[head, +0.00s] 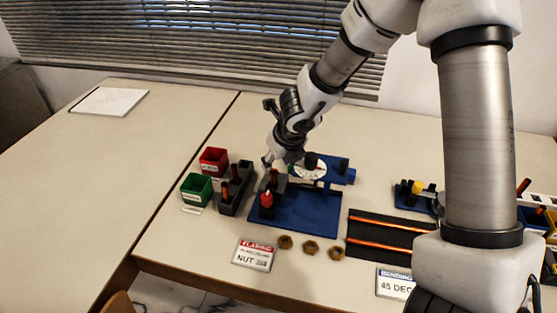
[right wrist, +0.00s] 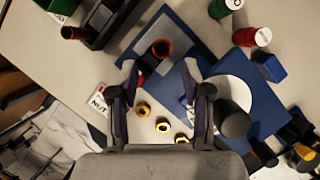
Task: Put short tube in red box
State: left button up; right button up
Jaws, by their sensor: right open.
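The red box (head: 213,160) is an open bin at the back left in the head view. A short copper-coloured tube (head: 274,175) stands upright in a grey block on the blue rig (head: 300,213); its open end also shows in the right wrist view (right wrist: 162,48). My right gripper (head: 270,162) is open above the rig; in the right wrist view its fingertips (right wrist: 160,70) are apart, on either side of the line to the tube, with nothing held. Whether they touch it I cannot tell. My left gripper is not in view.
A green box (head: 196,188) stands in front of the red one. A dark rack (head: 231,203) with copper tubes stands between the boxes and the rig. Several brass nuts (head: 310,247) and a sign (head: 254,254) lie in front. A dark mat (head: 375,238) holds long rods.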

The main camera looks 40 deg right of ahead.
aim_at(273, 173)
jog(key=b+x, duration=0.1)
jog(key=x, duration=0.2)
jog(key=b+x, duration=0.1)
jog(key=x, duration=0.3)
jog(key=shift+w+d, duration=0.1)
jog(key=shift+d, duration=0.15)
jog(key=shift+a+r, duration=0.1)
jog(key=shift+r, duration=0.05)
grip_shut()
jog(key=shift+s, duration=0.2)
jog(key=shift+a, duration=0.1)
jog(key=shift+o, duration=0.6)
grip_release()
